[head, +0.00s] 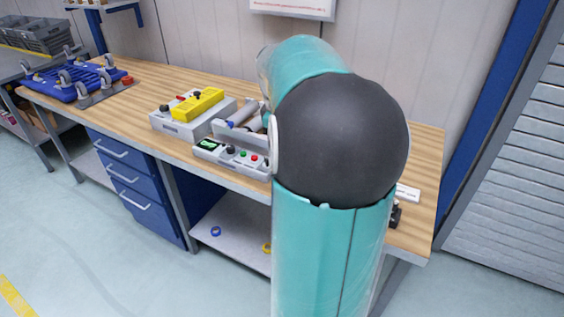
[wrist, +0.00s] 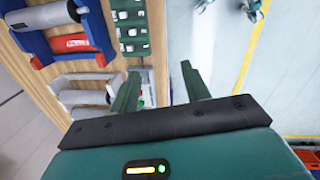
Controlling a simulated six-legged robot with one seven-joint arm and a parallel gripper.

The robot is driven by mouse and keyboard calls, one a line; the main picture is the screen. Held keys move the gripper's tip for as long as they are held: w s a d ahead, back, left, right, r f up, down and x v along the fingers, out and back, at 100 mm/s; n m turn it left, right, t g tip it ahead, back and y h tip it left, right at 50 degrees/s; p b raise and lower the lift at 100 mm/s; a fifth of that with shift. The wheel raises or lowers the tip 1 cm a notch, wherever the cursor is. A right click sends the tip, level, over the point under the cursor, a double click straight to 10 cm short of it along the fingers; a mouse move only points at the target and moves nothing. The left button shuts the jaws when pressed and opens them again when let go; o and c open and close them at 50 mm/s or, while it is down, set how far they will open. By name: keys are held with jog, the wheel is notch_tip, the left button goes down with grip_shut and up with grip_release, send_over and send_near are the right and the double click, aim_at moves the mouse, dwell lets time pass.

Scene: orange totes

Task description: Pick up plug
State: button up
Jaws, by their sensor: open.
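I cannot make out a plug for certain in either view. In the wrist view my gripper (wrist: 158,80) is open, its two green fingers apart with nothing held between them. It hangs over the edge of the wooden workbench (wrist: 27,68), one finger over the bench side and the other over the floor. A green panel with pale square fittings (wrist: 132,27) lies just beyond the left finger. In the head view my own arm hides my gripper and much of the right part of the bench.
The head view shows a yellow-topped grey box (head: 197,104) and a control box with buttons (head: 233,157) on the bench. A blue rack (head: 75,80) stands at far left. A blue holder with a grey roll (wrist: 67,20) is at upper left in the wrist view. Bare floor (wrist: 215,50) lies right.

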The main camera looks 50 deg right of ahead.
jog(key=s+d+f+y, duration=0.1)
jog(key=s+d+f, duration=0.2)
jog(key=s+d, duration=0.75)
jog(key=f, duration=0.2)
jog(key=w+d+f, duration=0.1)
jog(key=f, duration=0.4)
jog(key=shift+w+d+f, duration=0.25)
jog(key=shift+d+f, duration=0.1)
jog(key=shift+d, duration=0.05)
jog(key=f, duration=0.5)
jog(key=shift+s+a+f, duration=0.1)
jog(key=shift+a+f, duration=0.2)
jog(key=shift+a, duration=0.05)
jog(key=shift+c, duration=0.2)
grip_shut()
